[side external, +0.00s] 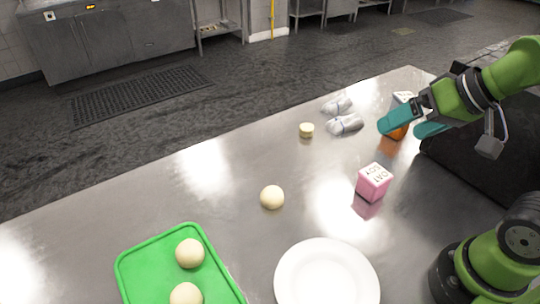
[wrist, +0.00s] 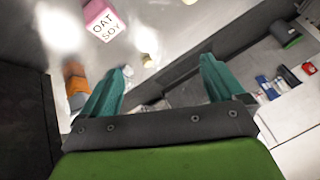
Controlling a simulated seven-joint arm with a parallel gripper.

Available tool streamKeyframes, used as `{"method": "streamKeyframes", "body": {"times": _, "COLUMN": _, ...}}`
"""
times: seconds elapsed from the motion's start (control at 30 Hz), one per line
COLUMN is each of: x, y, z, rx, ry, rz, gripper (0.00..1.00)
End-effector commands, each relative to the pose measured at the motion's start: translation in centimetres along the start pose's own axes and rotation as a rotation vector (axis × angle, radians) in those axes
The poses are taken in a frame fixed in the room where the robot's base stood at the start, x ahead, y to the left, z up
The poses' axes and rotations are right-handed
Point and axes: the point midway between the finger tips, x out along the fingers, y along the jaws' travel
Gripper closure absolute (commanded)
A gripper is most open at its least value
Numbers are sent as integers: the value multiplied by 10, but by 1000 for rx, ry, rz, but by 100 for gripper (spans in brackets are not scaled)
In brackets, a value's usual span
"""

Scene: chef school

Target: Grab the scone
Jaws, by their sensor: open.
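A small pale yellow, short cylindrical piece (side external: 306,130), which looks like the scone, sits on the steel table near its far edge in the side view. My gripper (side external: 412,126) is open and empty, to the right of this piece and apart from it, above the table. In the wrist view, my gripper (wrist: 165,66) shows two teal fingers spread wide with nothing between them.
Two white wrapped-looking items (side external: 345,124) lie between the piece and my gripper. A pink box (side external: 373,182), a round dough ball (side external: 272,197), a white plate (side external: 326,278) and a green tray (side external: 131,272) with dough balls are nearer.

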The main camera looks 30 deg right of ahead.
Motion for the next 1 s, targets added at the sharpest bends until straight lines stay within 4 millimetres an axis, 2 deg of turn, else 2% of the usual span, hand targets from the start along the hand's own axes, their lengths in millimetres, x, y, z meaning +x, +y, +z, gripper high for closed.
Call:
{"method": "streamKeyframes", "body": {"times": 0.03, "x": 0, "y": 0, "z": 0, "rx": 0, "ry": 0, "rz": 0, "gripper": 4}}
{"method": "streamKeyframes", "body": {"times": 0.1, "x": 0, "y": 0, "z": 0, "rx": 0, "ry": 0, "rz": 0, "gripper": 13}}
{"method": "streamKeyframes", "body": {"times": 0.37, "x": 0, "y": 0, "z": 0, "rx": -1, "ry": -2, "rz": 0, "gripper": 13}}
{"method": "streamKeyframes", "body": {"times": 0.57, "x": 22, "y": 2, "z": -2, "rx": 10, "ry": -94, "rz": 30, "gripper": 13}}
{"method": "streamKeyframes", "body": {"times": 0.77, "x": 67, "y": 1, "z": -46, "rx": 7, "ry": -191, "rz": 97, "gripper": 13}}
{"method": "streamKeyframes", "body": {"times": 1.0, "x": 144, "y": 12, "z": -108, "rx": -42, "ry": -243, "rz": 207, "gripper": 13}}
